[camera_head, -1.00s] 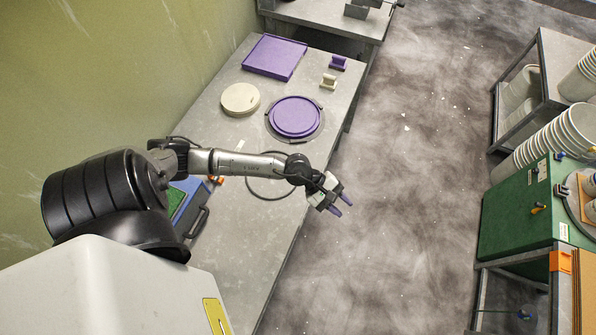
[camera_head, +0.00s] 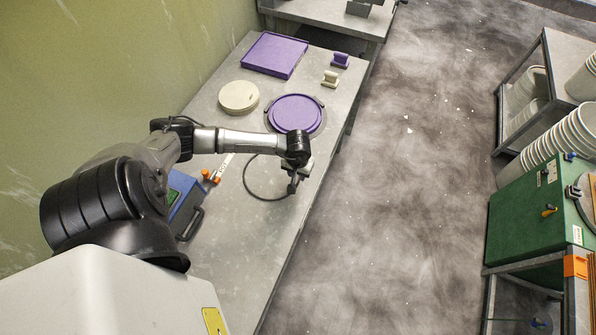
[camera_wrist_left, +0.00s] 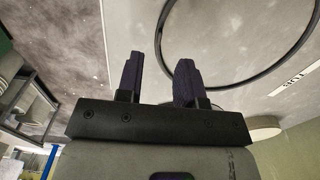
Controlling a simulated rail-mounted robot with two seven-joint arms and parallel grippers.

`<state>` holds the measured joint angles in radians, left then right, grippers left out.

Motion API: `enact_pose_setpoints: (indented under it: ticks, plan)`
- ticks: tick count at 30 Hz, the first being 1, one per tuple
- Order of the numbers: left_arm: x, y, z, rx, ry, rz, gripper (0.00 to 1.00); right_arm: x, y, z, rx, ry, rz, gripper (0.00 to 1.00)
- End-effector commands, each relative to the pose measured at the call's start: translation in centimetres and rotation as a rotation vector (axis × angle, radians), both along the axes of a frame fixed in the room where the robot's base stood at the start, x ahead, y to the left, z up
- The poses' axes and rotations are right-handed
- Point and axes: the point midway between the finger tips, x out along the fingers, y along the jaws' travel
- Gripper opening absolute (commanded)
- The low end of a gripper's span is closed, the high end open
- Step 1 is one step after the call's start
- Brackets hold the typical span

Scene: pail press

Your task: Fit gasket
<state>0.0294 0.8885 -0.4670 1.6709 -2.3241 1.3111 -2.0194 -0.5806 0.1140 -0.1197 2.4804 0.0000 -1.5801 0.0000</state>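A thin black ring (camera_head: 256,195), which looks like the gasket, lies flat on the grey table; my left forearm hides part of it in the head view. The ring also shows in the left wrist view (camera_wrist_left: 228,86), beyond my fingers. My left gripper (camera_head: 293,187) points down over the table by the ring's right side. In the left wrist view its two dark purple fingers (camera_wrist_left: 158,80) are apart with nothing between them. A purple round lid (camera_head: 296,114) lies on a dark round base farther back. My right gripper is not in view.
A cream disc (camera_head: 239,97), a purple tray (camera_head: 274,54) and two small handled blocks, one purple (camera_head: 340,60) and one cream (camera_head: 330,79), are at the table's back. A blue box (camera_head: 184,197) sits left. A green machine (camera_head: 540,211) and stacked pails stand right, across open floor.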

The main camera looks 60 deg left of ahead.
Motion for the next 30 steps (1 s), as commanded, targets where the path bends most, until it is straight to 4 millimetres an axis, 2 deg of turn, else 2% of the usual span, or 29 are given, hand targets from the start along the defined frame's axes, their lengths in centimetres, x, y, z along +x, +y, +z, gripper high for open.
enact_pose_setpoints:
  ticks: [1, 7, 9, 13, 18, 29, 30]
  plan:
    - [-0.1, -0.1, -1.0, -0.001, 0.001, 0.001, 0.34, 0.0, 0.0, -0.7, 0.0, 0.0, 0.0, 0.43]
    - [0.0, -0.1, -3.5, -0.002, 0.001, 0.002, 0.34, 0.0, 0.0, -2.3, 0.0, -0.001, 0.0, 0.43]
    - [0.0, 0.0, -4.4, 0.001, -0.001, 0.0, 0.34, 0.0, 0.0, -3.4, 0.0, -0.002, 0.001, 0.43]
    - [0.1, 0.0, -5.4, 0.0, -0.001, 0.0, 0.34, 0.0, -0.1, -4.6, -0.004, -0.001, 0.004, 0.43]
    - [0.0, 0.0, -5.9, -0.001, -0.001, 0.001, 0.34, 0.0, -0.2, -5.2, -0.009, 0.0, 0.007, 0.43]
    - [0.0, -0.1, -5.7, -0.003, -0.001, 0.001, 0.01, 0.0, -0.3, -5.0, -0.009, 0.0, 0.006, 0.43]
    - [0.0, -0.1, -5.7, -0.003, -0.001, 0.001, 0.0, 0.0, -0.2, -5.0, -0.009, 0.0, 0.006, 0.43]
